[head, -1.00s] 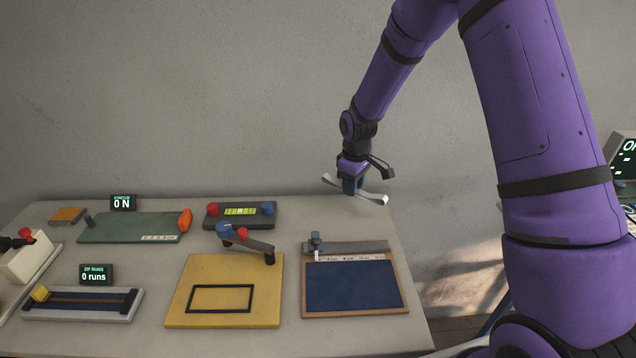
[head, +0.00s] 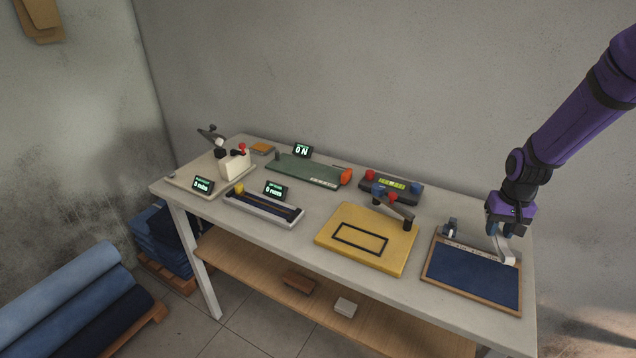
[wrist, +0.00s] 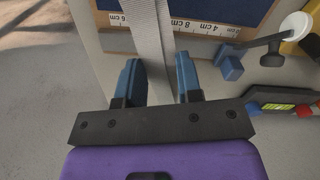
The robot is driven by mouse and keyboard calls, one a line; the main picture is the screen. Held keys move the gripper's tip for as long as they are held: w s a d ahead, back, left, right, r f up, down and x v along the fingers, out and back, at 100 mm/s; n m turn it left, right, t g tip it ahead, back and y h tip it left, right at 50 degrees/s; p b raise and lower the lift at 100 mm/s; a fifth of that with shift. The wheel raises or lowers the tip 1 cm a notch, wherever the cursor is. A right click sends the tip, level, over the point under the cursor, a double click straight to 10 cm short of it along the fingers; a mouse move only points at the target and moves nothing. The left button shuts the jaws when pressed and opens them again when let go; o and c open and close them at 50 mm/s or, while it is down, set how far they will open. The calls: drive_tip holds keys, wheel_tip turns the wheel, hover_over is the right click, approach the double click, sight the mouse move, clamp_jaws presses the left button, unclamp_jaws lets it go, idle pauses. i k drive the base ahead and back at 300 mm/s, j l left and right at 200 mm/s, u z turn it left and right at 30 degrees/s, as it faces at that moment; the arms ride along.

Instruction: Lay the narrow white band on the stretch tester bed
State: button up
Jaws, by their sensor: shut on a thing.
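The narrow white band (head: 505,250) is in my gripper (head: 496,222) at the right end of the table. In the wrist view the band (wrist: 150,30) is a pale woven strip running away between the two blue fingers of my gripper (wrist: 160,80). In the head view its lower end hangs over the framed blue board. I cannot tell if it touches the board. The stretch tester bed (head: 300,169) is a long green plate at the back of the table, with a dark post at its left end and an orange block at its right. It looks bare.
The framed blue board (head: 472,275) with a ruler strip lies below my gripper. A yellow board (head: 345,248) with a lever and a dark box (head: 405,196) with coloured knobs stand between it and the tester. The tester's display (head: 302,151) reads 0 N.

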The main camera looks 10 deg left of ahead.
sight(302, 167)
drive_tip(key=k+j+u, duration=0.15)
drive_tip(key=k, duration=0.3)
drive_tip(key=i+j, duration=0.1)
drive_tip(key=j, duration=0.3)
drive_tip(key=i+j, duration=0.1)
drive_tip(key=j, duration=0.3)
drive_tip(key=i+j, duration=0.25)
drive_tip(key=j, duration=0.3)
drive_tip(key=i+j+z, duration=0.1)
drive_tip(key=i+j, duration=0.2)
drive_tip(key=j, duration=0.15)
drive_tip(key=i+j+z, duration=0.1)
drive_tip(key=i+j, duration=0.35)
drive_tip(key=j, duration=0.2)
drive_tip(key=i+j+z, duration=0.1)
drive_tip(key=j, duration=0.25)
drive_tip(key=i, duration=0.1)
